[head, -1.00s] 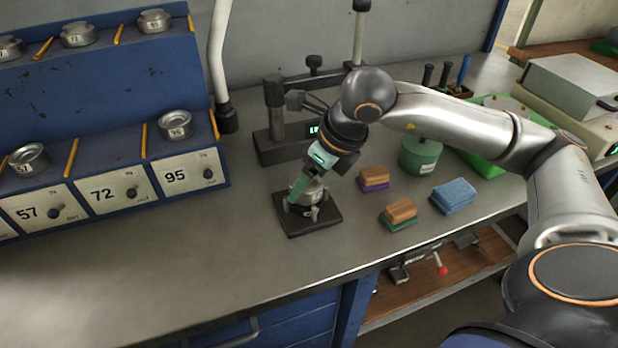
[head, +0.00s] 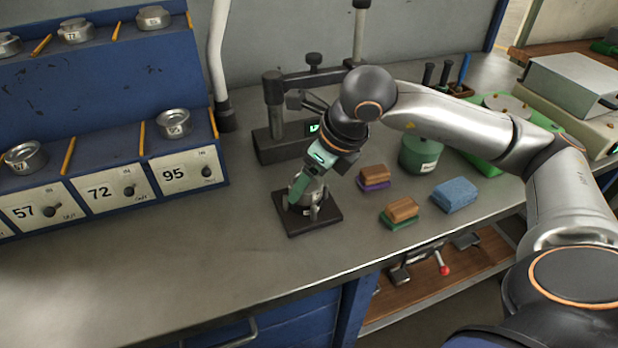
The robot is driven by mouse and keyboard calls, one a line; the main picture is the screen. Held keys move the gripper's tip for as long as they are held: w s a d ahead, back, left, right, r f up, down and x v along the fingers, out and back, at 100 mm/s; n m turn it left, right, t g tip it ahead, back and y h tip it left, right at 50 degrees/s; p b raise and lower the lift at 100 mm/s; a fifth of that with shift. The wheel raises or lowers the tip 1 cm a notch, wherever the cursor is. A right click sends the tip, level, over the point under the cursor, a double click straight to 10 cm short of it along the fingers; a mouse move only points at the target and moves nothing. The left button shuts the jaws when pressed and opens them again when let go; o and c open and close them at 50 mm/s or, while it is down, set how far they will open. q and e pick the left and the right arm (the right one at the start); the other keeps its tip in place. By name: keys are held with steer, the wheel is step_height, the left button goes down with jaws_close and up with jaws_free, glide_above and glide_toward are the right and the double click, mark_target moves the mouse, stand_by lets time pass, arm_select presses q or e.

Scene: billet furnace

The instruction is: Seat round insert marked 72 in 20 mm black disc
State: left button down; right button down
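My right gripper (head: 313,186) points down at a dark square stand (head: 318,222) on the bench. One green finger lies along the left side of a round grey metal insert (head: 316,190), and the gripper looks shut on it. The far finger is mostly hidden. The insert is at the top of the stand; its marking is not readable, and I cannot tell whether it is fully seated. The black disc is not clearly distinguishable under the insert and fingers. The place above the 72 label (head: 99,192) on the blue rack is empty. My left gripper is not in view.
Metal inserts sit at rack places 57 (head: 26,158) and 95 (head: 174,123). A gauge stand (head: 275,145) is behind my gripper. The front-left bench is clear.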

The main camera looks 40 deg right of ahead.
steer(key=shift+f+b, duration=0.3)
steer(key=shift+c, duration=0.9)
jaws_free()
steer(key=p+v, duration=0.5)
steer(key=v, duration=0.6)
steer(key=shift+s+a+f, duration=0.1)
